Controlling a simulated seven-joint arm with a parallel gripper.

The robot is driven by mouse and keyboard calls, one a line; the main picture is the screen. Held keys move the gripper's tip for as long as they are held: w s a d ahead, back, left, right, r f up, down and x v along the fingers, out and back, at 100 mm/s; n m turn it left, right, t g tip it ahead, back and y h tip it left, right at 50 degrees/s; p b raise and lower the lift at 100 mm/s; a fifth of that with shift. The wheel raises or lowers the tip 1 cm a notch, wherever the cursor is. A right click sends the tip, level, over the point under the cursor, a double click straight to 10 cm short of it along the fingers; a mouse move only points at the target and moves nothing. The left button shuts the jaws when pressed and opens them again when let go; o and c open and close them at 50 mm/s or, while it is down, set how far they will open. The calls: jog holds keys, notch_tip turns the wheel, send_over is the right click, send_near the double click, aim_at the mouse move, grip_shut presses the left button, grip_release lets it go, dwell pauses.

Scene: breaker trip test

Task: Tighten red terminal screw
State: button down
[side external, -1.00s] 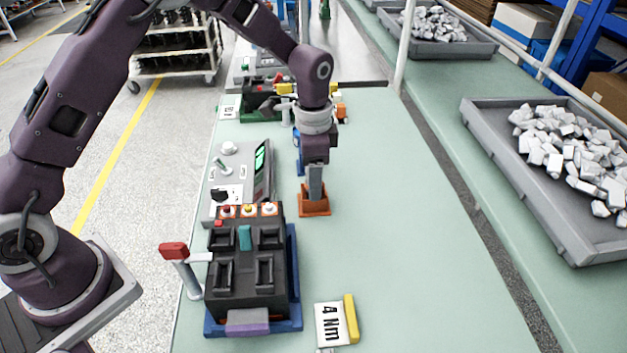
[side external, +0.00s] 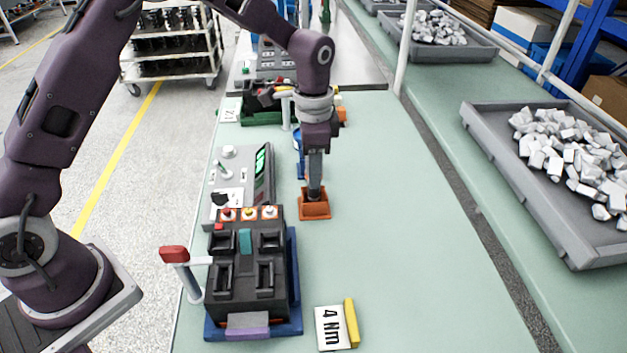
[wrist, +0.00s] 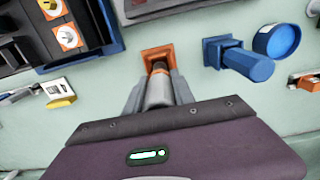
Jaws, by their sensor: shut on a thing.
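My gripper (side external: 315,160) is shut on a grey, dark-ended cylindrical driver tool (side external: 315,190). In the wrist view the tool (wrist: 158,90) lies between the two fingers (wrist: 157,95). It is upright, its lower end at or in the orange holder (side external: 314,208); I cannot tell how deep. The black breaker block (side external: 247,290) sits on a blue base to the front left of the holder. Along its back edge are several round terminals on coloured squares. The left one looks red, the red terminal screw (side external: 228,214), but it is small. My gripper is apart from the breaker.
A lever with a red handle (side external: 174,254) stands left of the breaker. A grey meter panel (side external: 240,180) is behind it. A "4 Nm" card (side external: 333,328) lies in front right. A blue holder (wrist: 240,58) and blue round cup (wrist: 277,41) stand near the orange holder.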

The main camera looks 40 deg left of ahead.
notch_tip(320, 180, up, 6)
jog(key=shift+f, duration=0.1)
jog(key=s+a+r, duration=0.2)
jog(key=s+r, duration=0.2)
jog(key=s, duration=0.5)
jog(key=s+a+r, duration=0.2)
jog(key=s+r, duration=0.3)
jog(key=s, duration=0.4)
jog(key=shift+s+a+r, duration=0.15)
jog(key=shift+a+r, duration=0.05)
jog(key=shift+a, duration=0.15)
jog(key=shift+f, duration=0.1)
jog(key=shift+f, duration=3.2)
jog(key=shift+f, duration=0.8)
jog(key=shift+r, duration=0.1)
